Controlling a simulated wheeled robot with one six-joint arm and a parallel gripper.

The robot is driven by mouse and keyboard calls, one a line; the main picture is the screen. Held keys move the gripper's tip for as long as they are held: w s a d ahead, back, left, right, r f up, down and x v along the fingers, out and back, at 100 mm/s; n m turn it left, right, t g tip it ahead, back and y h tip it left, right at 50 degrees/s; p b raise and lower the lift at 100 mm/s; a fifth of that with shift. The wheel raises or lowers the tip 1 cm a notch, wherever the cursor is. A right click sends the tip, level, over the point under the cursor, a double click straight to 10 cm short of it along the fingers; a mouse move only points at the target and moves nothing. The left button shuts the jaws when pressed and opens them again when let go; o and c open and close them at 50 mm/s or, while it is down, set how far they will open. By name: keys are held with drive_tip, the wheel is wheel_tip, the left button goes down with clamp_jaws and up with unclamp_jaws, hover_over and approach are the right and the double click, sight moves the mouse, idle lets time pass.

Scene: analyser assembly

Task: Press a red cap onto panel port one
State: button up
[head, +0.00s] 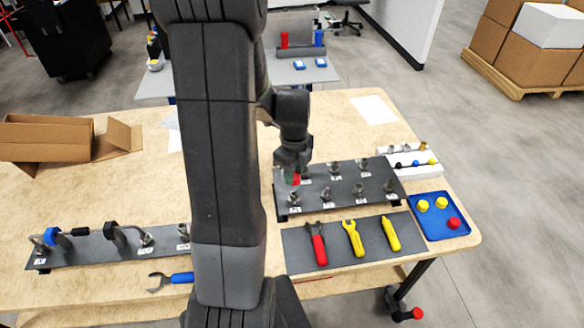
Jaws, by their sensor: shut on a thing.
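My gripper (292,174) is shut on a red cap (296,180), pointing down over the far left corner of the dark port panel (312,187). The panel stands on the table and carries several metal ports in two rows with small white labels, too small to read. The red cap is mostly covered by the fingers. The port beneath it is hidden, so I cannot tell whether the cap touches it. Another red cap (453,223) and two yellow caps (423,205) lie in the blue tray (433,233) at the right.
A dark mat (297,245) in front of the panel holds red and yellow tools. A white rack (428,170) with small parts stands behind the tray. A second panel (85,252) with bent pipes, a blue-handled wrench (180,278) and an open cardboard box (45,140) are left. My arm blocks the middle.

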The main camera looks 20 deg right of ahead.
drive_tip(key=shift+f+b, duration=1.75)
drive_tip(key=shift+f, duration=0.75)
drive_tip(key=shift+f, duration=0.1)
drive_tip(key=shift+w+m, duration=0.1)
drive_tip(key=shift+m, duration=0.4)
drive_tip(key=shift+f+b, duration=1.15)
drive_tip(key=o, duration=1)
drive_tip(key=shift+r, duration=0.1)
wheel_tip(320, 180, up, 14)
drive_tip(key=shift+f, duration=0.1)
drive_tip(key=shift+f, duration=0.1)
